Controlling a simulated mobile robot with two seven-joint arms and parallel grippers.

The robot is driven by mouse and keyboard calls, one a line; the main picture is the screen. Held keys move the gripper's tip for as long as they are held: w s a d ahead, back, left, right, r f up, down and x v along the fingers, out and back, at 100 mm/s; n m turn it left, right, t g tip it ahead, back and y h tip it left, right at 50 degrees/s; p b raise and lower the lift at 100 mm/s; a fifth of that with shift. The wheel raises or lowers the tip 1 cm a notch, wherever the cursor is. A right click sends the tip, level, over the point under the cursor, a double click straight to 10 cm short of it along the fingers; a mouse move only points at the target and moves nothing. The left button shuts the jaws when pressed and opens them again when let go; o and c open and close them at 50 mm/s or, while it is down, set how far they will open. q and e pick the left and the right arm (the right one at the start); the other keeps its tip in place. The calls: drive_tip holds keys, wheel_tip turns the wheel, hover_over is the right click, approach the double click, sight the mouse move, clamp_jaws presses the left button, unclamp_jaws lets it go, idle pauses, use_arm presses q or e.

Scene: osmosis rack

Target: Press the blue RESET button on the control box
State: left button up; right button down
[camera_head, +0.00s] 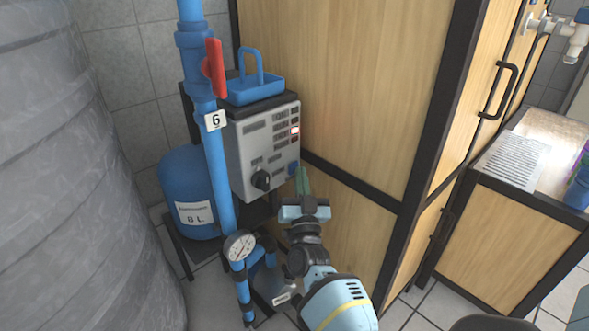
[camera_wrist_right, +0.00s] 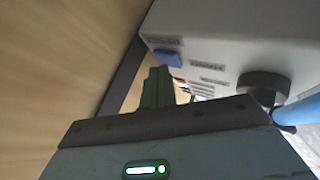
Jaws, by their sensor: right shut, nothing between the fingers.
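The control box (camera_head: 243,160) is a grey box with a panel of labels, a lit red indicator (camera_head: 295,131) and a black knob (camera_head: 261,180). The blue button (camera_head: 293,168) is at the panel's lower right; it also shows in the wrist view (camera_wrist_right: 168,58). Its lettering is too small to read. My right gripper (camera_head: 302,172) is shut and empty, its green fingers pointing up just right of the button. In the wrist view the fingertips (camera_wrist_right: 157,72) appear just below and left of the button. I cannot tell whether they touch it. My left gripper is out of view.
A wooden panel wall (camera_head: 350,100) rises close on the right. A large grey tank (camera_head: 70,200) fills the left.

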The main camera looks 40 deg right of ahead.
drive_tip(key=shift+w, duration=0.25)
idle(0.5)
drive_tip(key=shift+s, duration=0.1)
drive_tip(key=shift+s+p, duration=0.5)
drive_tip(key=shift+s, duration=0.2)
drive_tip(key=shift+s, duration=0.1)
drive_tip(key=s+p, duration=0.2)
drive_tip(key=s, duration=0.2)
drive_tip(key=shift+s+d+p, duration=0.25)
drive_tip(key=shift+s+p, duration=0.15)
idle(0.5)
